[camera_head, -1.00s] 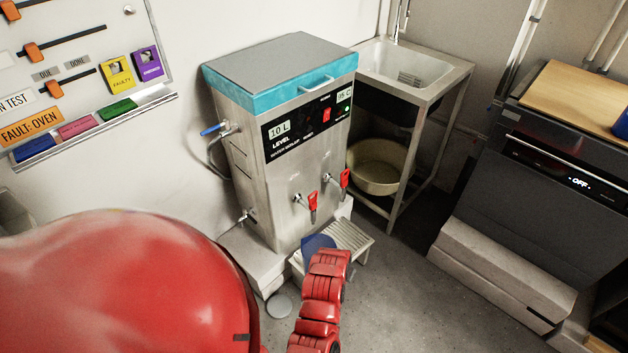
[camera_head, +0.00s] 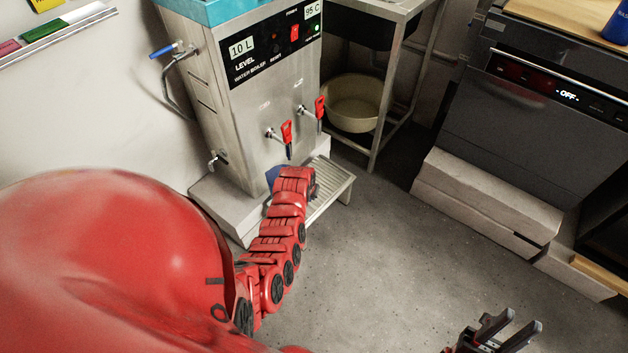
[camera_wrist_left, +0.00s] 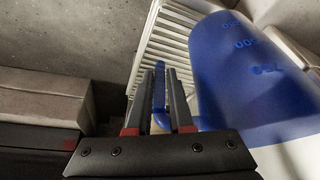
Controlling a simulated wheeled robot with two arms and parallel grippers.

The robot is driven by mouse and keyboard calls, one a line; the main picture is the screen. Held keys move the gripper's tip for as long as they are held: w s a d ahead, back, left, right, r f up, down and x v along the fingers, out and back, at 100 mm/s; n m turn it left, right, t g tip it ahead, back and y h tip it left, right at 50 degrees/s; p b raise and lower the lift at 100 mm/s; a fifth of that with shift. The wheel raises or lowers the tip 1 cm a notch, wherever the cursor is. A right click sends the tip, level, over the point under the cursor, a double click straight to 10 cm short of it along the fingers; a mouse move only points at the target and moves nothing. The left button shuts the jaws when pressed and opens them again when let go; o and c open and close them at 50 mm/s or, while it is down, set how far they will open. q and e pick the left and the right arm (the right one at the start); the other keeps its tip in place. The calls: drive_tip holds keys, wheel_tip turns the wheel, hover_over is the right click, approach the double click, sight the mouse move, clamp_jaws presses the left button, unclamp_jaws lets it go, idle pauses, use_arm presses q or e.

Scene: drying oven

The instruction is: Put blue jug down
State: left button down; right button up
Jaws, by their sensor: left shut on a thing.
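My left gripper (camera_wrist_left: 160,92) is shut on the jug's blue handle (camera_wrist_left: 160,84). In the head view only a small blue part of the jug (camera_head: 276,176) shows, below the boiler taps, behind my left wrist. The slatted rack (camera_head: 334,190) is close by, and it also shows in the left wrist view (camera_wrist_left: 160,45). I cannot tell whether the jug touches it. My right gripper (camera_head: 520,322) is open and empty at the lower right.
The steel water boiler (camera_head: 245,120) stands behind the jug, with red-handled taps (camera_head: 287,138) above the rack. A sink stand with a beige basin (camera_head: 352,102) is to the right. The dark oven (camera_head: 555,100) stands farther right on pale blocks (camera_head: 485,205). The floor between is clear.

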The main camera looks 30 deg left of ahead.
use_arm(q)
drive_tip(key=w+f+b, duration=0.1)
drive_tip(key=w+b, duration=0.1)
drive_tip(key=w+a+f+b, duration=0.1)
drive_tip(key=w+b, duration=0.1)
drive_tip(key=w+a+f+b, duration=0.1)
drive_tip(key=w+b, duration=0.2)
drive_tip(key=shift+a+f, duration=0.1)
drive_tip(key=shift+f, duration=0.3)
drive_tip(key=shift+r, duration=0.2)
drive_tip(key=shift+f, duration=0.2)
drive_tip(key=c, duration=0.8)
unclamp_jaws()
drive_tip(key=shift+r, duration=0.15)
